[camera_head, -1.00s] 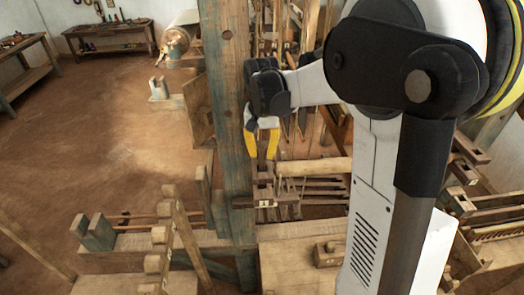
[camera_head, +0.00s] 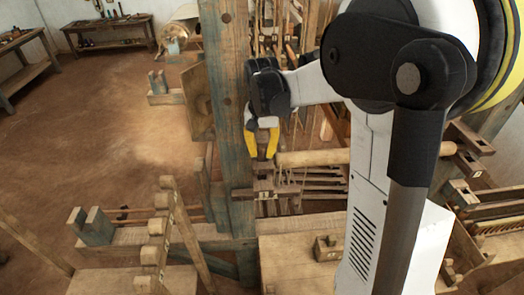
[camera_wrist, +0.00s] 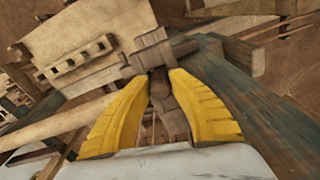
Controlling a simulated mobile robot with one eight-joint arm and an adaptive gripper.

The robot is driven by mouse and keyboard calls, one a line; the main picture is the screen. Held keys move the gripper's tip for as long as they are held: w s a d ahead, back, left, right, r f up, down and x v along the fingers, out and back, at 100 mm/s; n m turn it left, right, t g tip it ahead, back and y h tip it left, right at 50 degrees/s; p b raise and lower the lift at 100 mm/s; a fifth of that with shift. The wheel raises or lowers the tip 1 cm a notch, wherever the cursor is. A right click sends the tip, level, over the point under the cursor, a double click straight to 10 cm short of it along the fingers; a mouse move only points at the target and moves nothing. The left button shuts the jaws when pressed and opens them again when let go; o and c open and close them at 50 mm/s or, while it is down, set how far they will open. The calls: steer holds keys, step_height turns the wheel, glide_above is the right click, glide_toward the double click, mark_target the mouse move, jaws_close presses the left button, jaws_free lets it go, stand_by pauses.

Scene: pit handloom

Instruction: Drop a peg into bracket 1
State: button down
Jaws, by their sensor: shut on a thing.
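My gripper (camera_head: 262,156) hangs with yellow fingers beside the blue-grey upright post. In the wrist view, the fingertips (camera_wrist: 158,76) are closed on a dark brown wooden piece, seemingly the peg (camera_wrist: 158,84); only its rounded end shows clearly. Just below the fingertips in the head view is a wooden bracket (camera_head: 268,192) with a small pale label, fixed by the post. I cannot read the label, so I cannot tell whether it is bracket 1. A wooden block (camera_wrist: 150,52) lies just beyond the fingertips in the wrist view. Whether the peg touches the bracket is unclear.
The post (camera_head: 228,120) stands close left of my gripper. A round wooden beam (camera_head: 312,157) runs to its right. Slatted loom parts lie below right, and a notched rail (camera_head: 158,240) stands at lower left. Open floor (camera_head: 100,130) lies farther left.

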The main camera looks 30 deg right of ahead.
steer(key=c, duration=1.2)
jaws_free()
step_height(320, 180, up, 12)
steer(key=shift+s+a, duration=0.15)
steer(key=shift+s, duration=0.05)
